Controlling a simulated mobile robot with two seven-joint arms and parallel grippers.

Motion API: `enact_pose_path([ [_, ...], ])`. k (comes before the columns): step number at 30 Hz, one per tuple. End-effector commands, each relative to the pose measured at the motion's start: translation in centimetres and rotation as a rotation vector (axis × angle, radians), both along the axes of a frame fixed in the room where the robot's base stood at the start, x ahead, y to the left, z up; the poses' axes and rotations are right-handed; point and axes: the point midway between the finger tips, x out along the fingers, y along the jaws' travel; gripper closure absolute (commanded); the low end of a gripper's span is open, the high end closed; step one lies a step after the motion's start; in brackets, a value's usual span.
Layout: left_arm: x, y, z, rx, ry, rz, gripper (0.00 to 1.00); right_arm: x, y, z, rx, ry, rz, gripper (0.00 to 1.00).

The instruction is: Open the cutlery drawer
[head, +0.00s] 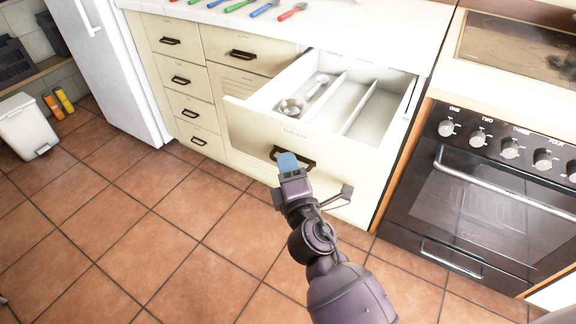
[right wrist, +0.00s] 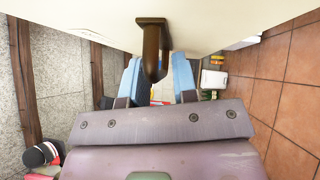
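The cutlery drawer (head: 244,122) is a cream drawer pulled well out from under the white counter. Its inside shows dividers and metal utensils (head: 290,106) in the left part. Its dark handle (head: 305,161) is on the front panel. My right gripper (head: 288,162) is at this handle, hiding part of it. In the right wrist view, the handle (right wrist: 152,45) stands between the two blue fingers of the right gripper (right wrist: 158,78). The fingers are apart, with some background showing between them and no clear grip on the bar. My left gripper is not in view.
Closed cream drawers (head: 183,82) with dark handles are left of the open one. A black oven (head: 480,190) stands close on the right. Coloured cutlery (head: 264,10) lies on the counter. A white bin (head: 27,127) stands far left. The tiled floor in front is clear.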

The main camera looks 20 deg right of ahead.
Motion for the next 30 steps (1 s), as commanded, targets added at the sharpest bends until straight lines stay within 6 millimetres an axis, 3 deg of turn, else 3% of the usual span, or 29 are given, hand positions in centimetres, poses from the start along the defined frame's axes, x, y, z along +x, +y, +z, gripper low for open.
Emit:
enact_pose_path([
  [11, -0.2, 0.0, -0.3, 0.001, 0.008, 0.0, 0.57, -0.2, 0.0, -0.1, 0.0, 0.001, 0.0, 0.65],
  [24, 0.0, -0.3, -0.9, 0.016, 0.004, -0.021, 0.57, -5.9, 0.7, -1.4, 0.002, 0.009, -0.001, 0.65],
  [30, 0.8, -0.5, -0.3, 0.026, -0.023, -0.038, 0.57, -7.3, 0.8, -1.3, 0.001, 0.004, -0.001, 0.65],
])
